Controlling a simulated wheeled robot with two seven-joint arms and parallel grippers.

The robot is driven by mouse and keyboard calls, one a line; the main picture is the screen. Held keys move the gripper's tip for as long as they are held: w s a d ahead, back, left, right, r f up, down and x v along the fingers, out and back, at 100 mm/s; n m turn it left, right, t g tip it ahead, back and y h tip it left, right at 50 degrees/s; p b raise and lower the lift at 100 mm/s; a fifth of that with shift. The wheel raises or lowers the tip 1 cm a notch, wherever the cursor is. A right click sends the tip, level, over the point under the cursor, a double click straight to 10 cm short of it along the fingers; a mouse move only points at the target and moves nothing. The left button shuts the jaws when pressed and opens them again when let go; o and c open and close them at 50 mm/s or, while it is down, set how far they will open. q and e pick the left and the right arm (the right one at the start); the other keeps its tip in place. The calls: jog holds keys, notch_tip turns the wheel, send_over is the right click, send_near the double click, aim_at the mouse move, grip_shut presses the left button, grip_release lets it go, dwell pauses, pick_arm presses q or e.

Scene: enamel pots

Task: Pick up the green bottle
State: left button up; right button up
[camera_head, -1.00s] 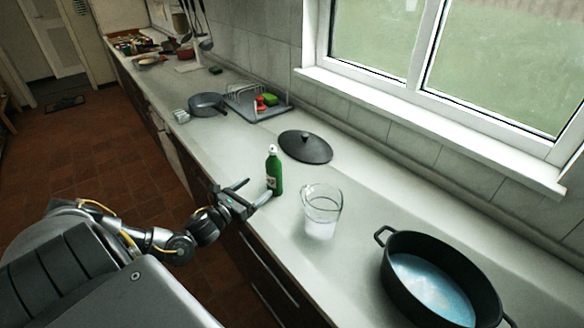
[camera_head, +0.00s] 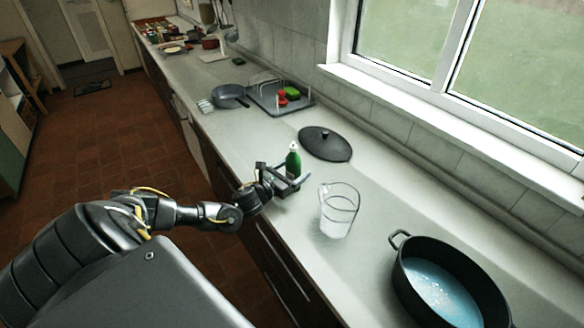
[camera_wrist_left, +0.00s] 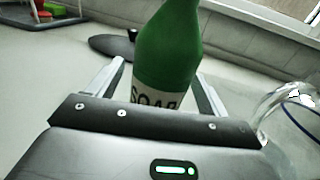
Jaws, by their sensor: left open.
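The green bottle (camera_head: 294,161) stands upright on the counter, with a white cap and a label reading "SOAP" in the left wrist view. My left gripper (camera_head: 290,181) is at the bottle's lower part, open, with one finger on each side of it. In the left wrist view the bottle (camera_wrist_left: 168,50) stands between the two open fingers, its top cut off by the frame edge and its base hidden behind my gripper. I cannot tell whether either finger touches it. My right gripper is not in view.
A clear pitcher (camera_head: 338,212) stands close to the right of the bottle. A black lid (camera_head: 325,143) lies behind it. A large dark pot (camera_head: 401,270) with bluish contents is at the front right. A pan (camera_head: 229,96) and a dish rack (camera_head: 268,97) are farther back.

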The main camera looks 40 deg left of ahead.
pick_arm(q)
jog(key=shift+w, duration=1.2)
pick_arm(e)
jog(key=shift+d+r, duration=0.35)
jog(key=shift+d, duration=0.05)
pick_arm(q)
jog(key=shift+s, duration=0.1)
jog(key=c, duration=0.9)
jog(key=shift+c, duration=1.8)
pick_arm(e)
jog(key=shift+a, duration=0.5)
pick_arm(q)
jog(key=shift+r, duration=0.1)
